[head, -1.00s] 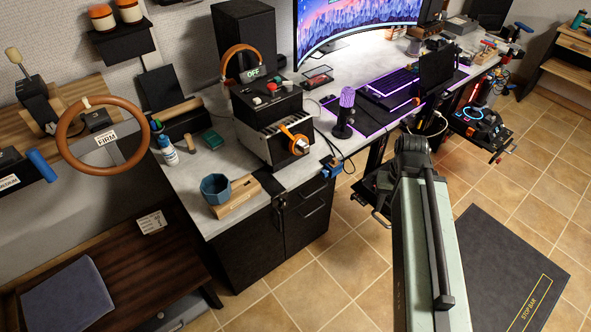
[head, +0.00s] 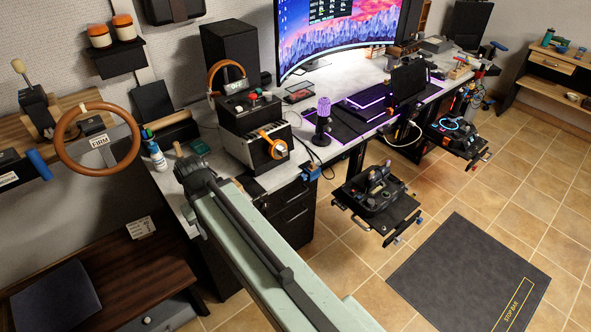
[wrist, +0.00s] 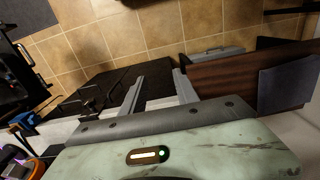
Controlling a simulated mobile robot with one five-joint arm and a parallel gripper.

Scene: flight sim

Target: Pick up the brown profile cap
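I cannot make out a brown profile cap for certain in either view. My gripper shows in the wrist view (wrist: 159,80) with its two pale fingers apart and nothing between them. In the head view my pale green arm reaches from the bottom right up to the desk's front left corner. Its dark end hides part of the desktop there, and the finger tips cannot be made out in that view.
The grey desk (head: 170,178) carries a black control box (head: 250,115), a purple microphone (head: 322,118) and a white bottle (head: 157,157). A brown steering wheel (head: 137,143) stands at left. A brown bench (head: 140,268) is below.

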